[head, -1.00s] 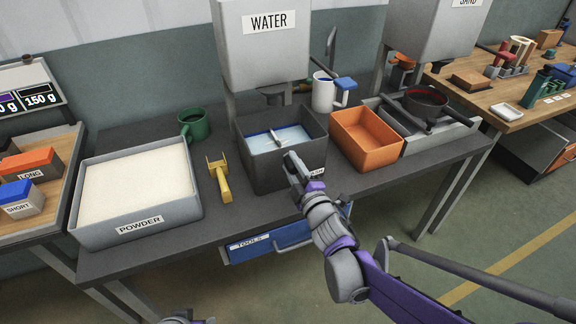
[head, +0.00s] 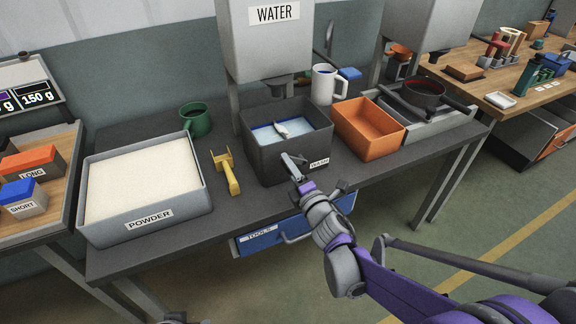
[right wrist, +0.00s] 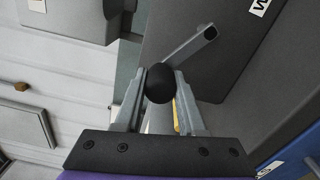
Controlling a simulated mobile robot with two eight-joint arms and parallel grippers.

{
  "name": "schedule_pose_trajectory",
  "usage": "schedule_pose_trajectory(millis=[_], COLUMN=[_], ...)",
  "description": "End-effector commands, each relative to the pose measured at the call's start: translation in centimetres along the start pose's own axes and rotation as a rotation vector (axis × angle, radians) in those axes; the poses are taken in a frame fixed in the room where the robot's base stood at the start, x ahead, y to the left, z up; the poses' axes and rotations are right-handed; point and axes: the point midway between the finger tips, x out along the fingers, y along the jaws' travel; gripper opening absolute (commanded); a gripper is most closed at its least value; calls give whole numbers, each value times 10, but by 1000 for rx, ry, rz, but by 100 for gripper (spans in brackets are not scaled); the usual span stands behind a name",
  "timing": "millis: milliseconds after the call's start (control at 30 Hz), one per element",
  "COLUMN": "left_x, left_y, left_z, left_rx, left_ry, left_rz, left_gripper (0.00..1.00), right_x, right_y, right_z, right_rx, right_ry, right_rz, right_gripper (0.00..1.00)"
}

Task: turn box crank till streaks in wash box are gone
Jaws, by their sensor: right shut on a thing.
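The dark grey wash box (head: 262,160) stands at the front of the bench under the water tank. It holds pale liquid (head: 308,131) with blue along the back and left, and a light metal paddle (head: 281,129). I cannot make out fine streaks. The crank (head: 292,159) is on the box's front. In the right wrist view its bar (right wrist: 190,52) runs to a black round knob (right wrist: 160,84). My right gripper (head: 299,181) is shut on that knob, with one finger on each side.
A powder tray (head: 150,221), yellow scoop (head: 230,175) and green mug (head: 195,120) are left of the box. An orange bin (head: 370,148) is close on its right; a white mug (head: 325,84) stands behind. A blue tools drawer (head: 300,230) is below the bench top.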

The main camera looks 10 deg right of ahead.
Motion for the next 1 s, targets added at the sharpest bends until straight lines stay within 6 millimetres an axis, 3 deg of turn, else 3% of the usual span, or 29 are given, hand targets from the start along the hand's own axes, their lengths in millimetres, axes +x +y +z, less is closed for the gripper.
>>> schedule_pose_trajectory(millis=[400, 433, 567, 867, 1000], left_x=[0, 0, 0, 0, 0], left_y=[0, 0, 0, 0, 0], left_z=[0, 0, 0, 0, 0], left_rx=[0, 0, 0, 0, 0], left_ry=[0, 0, 0, 0, 0], left_rz=[0, 0, 0, 0, 0], left_gripper=[58, 58, 58, 58, 58], right_x=[0, 0, 0, -1, -11], right_y=[0, 0, 0, 0, 0], right_z=[0, 0, 0, 0, 0], right_rx=[-5, -5, -5, -5, -5], right_ry=[2, 1, 1, 0, 0], right_rz=[2, 2, 1, 1, 1], right_gripper=[0, 44, 68, 69, 69])
